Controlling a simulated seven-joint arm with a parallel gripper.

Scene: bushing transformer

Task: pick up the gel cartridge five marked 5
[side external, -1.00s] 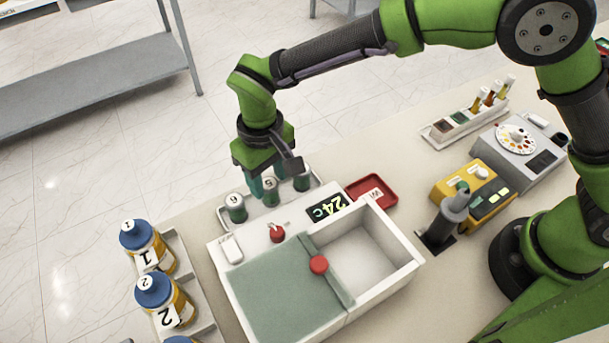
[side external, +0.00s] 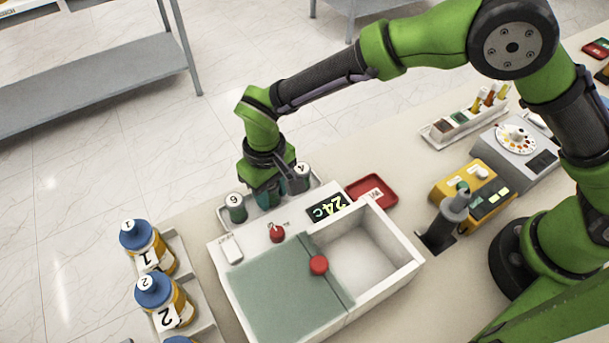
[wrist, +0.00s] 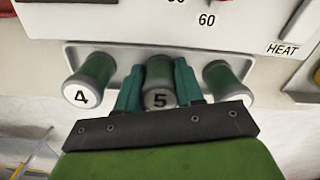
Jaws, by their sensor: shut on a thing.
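The gel cartridge five (wrist: 159,97) shows in the wrist view as a green and grey cylinder with a white top marked 5. My gripper (wrist: 158,85) is shut on it, one teal finger on each side. In the side view my gripper (side external: 268,198) is down at the tray and hides most of this cartridge. The cartridge is in the middle of the row, between cartridge 4 (wrist: 85,85) and another green cartridge (wrist: 225,80), whose mark is hidden in the wrist view. In the side view a cartridge marked 6 (side external: 235,208) stands to the left.
The cartridge tray (side external: 222,222) lies behind the white bath (side external: 385,262) with its 24c display (side external: 328,208) and red knobs. A red tray (side external: 372,190) lies to the right. Numbered blue-capped bottles (side external: 150,246) stand at the left.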

